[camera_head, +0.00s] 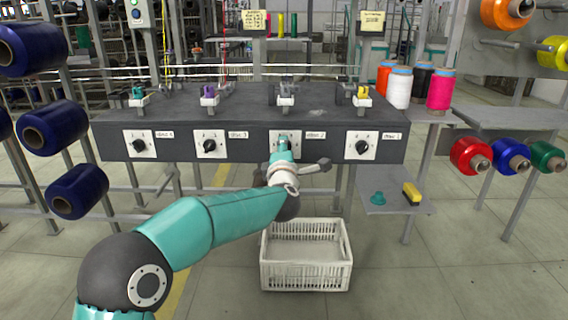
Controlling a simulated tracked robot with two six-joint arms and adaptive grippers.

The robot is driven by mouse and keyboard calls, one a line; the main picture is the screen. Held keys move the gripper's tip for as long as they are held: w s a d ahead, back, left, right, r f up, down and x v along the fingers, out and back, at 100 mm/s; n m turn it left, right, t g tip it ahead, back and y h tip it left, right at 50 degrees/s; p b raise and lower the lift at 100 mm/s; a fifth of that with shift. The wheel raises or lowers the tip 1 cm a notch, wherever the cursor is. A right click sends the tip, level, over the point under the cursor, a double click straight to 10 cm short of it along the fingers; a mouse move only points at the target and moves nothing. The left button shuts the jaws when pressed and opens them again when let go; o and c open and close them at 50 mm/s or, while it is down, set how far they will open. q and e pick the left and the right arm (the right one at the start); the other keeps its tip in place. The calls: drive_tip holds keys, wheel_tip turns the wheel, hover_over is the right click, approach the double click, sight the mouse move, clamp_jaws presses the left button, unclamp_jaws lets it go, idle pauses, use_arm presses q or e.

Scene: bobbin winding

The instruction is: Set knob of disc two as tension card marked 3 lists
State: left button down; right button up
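The knob plate labelled disc 2 (296,148) is on the front of the dark machine bench (230,115), second from the right. My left arm comes in from the left. Its gripper (283,141) is in front of this plate and covers the knob, so I cannot see the knob's setting or whether the fingers touch it. The fingers are too small and hidden to tell open from shut. Two cream cards, one at left (254,21) and one at right (372,22), stand behind the bench; their writing is too small to read. My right gripper is not in view.
Similar black knobs for disc 4 (139,145), disc 3 (210,146) and disc 1 (361,147) sit along the panel. A white basket (306,276) stands on the floor below. A small shelf (398,209) holds a teal piece and a yellow block. Thread cones stand at right.

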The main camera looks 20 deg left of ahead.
use_arm(q)
drive_tip(key=shift+a+f+n+b, duration=0.1)
drive_tip(key=shift+f+n+b, duration=0.15)
drive_tip(key=shift+n+b, duration=0.7)
drive_tip(key=shift+a+f+n+b, duration=0.1)
drive_tip(key=shift+f+n+b, duration=0.1)
drive_tip(key=shift+n+b, duration=0.7)
drive_tip(key=shift+n+p, duration=0.25)
drive_tip(key=shift+p, duration=0.05)
drive_tip(key=c, duration=0.8)
unclamp_jaws()
drive_tip(key=shift+o, duration=0.2)
drive_tip(key=shift+d+r, duration=0.1)
drive_tip(key=shift+r, duration=0.05)
drive_tip(key=shift+s+r, duration=0.1)
drive_tip(key=shift+s, duration=0.05)
drive_tip(key=v, duration=1.1)
drive_tip(key=shift+s, duration=0.3)
